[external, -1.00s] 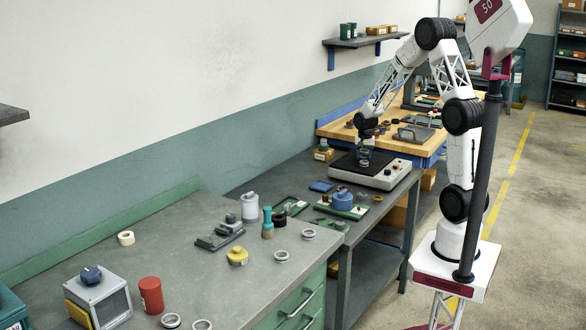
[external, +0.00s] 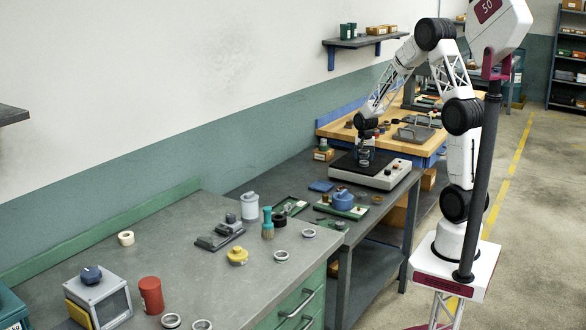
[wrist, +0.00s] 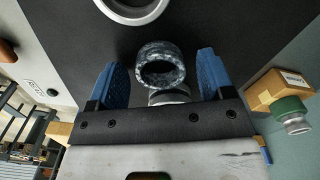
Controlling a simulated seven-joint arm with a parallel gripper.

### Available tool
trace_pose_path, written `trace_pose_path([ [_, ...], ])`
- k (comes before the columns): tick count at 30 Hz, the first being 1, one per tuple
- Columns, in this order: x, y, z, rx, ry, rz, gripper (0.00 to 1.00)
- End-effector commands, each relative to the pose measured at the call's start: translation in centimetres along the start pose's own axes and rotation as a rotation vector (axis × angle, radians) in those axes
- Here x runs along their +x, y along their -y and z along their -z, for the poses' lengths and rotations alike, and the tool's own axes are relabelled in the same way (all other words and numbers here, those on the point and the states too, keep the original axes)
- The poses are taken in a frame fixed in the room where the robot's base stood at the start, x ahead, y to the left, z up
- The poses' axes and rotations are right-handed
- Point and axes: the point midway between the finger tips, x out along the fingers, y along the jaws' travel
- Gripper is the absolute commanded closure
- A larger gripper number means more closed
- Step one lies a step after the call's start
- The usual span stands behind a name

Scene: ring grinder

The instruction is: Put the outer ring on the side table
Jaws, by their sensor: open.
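A dark, mottled ring (wrist: 160,50) sits between my gripper's two blue fingers in the wrist view, with clear gaps on both sides. A lighter grey round part (wrist: 170,97) shows just behind it, partly hidden by the gripper body. Another pale metal ring (wrist: 132,12) lies on the black surface, cut off by the top edge. I cannot tell which is the outer ring. My gripper (wrist: 161,72) is open. In the external view my gripper (external: 364,153) is low over the black pad of a grey machine (external: 384,178). Which surface is the side table is not clear.
A wooden-topped table (external: 345,131) with tools stands behind the machine. The nearer grey bench (external: 190,262) holds a yellow part (external: 237,256), a red cylinder (external: 151,295) and several rings. A blue part (external: 342,200) sits on a green tray in front of the machine.

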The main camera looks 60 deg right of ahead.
Motion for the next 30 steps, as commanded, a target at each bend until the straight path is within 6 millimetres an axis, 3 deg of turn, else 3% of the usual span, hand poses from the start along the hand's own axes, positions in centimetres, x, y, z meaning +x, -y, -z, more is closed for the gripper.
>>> trace_pose_path([
  [8, -1.7, 0.0, 0.0, 0.000, -0.001, 0.001, 0.26],
  [24, -9.7, 0.0, 0.0, 0.000, -0.002, 0.001, 0.26],
  [30, -11.6, 0.0, 0.0, 0.000, -0.001, 0.001, 0.26],
])
